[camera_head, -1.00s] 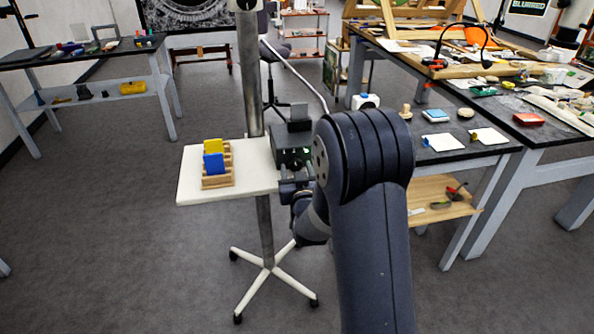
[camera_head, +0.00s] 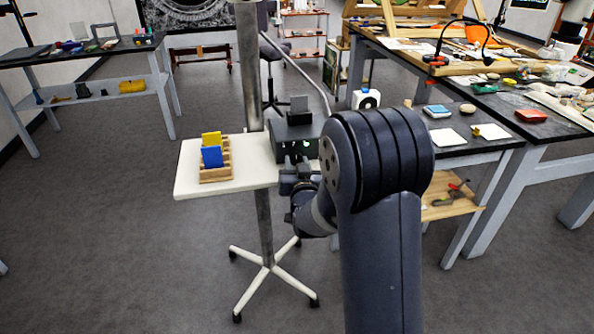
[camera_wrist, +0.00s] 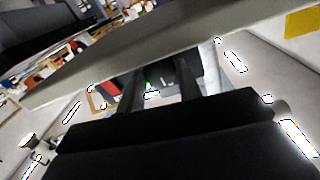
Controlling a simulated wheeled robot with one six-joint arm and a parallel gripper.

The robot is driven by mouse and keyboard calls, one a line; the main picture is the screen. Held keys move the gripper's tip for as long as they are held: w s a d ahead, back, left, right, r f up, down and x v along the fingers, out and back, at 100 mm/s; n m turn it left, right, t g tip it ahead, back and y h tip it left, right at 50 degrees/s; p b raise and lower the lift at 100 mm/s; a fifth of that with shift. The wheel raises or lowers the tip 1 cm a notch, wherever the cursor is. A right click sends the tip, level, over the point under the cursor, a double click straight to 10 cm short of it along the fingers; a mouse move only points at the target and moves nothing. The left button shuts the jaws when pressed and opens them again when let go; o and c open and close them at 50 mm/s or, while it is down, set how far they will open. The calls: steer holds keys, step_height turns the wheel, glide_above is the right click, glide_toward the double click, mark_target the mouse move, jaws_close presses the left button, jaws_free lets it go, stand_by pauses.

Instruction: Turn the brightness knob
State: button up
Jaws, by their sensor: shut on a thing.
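A dark box (camera_head: 297,140) with small green lights on its front stands at the right of a white tray (camera_head: 190,181) on a wheeled stand. My gripper (camera_head: 300,172) is at the front of this box, in front of the lower face, partly hidden by my arm. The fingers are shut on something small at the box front. The brightness knob itself cannot be made out, being hidden by the gripper.
A wooden rack (camera_head: 216,175) with yellow and blue cards stands on the tray's left. The stand's pole (camera_head: 249,70) rises behind the tray. A black-topped workbench (camera_head: 450,146) with many items is close at the right. The floor at the left is clear.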

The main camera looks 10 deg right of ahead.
steer(key=m+b, duration=0.2)
steer(key=b, duration=0.1)
steer(key=shift+f+m+b, duration=0.15)
steer(key=shift+m+b, duration=0.85)
steer(key=shift+b, duration=0.1)
steer(key=shift+r, duration=0.2)
steer(key=o, duration=1)
steer(key=shift+c, duration=0.2)
steer(key=s, duration=1.1)
steer(key=shift+a+r+b, duration=0.2)
steer(key=shift+a+b, duration=0.05)
steer(key=shift+b, duration=0.2)
steer(key=shift+w, duration=0.1)
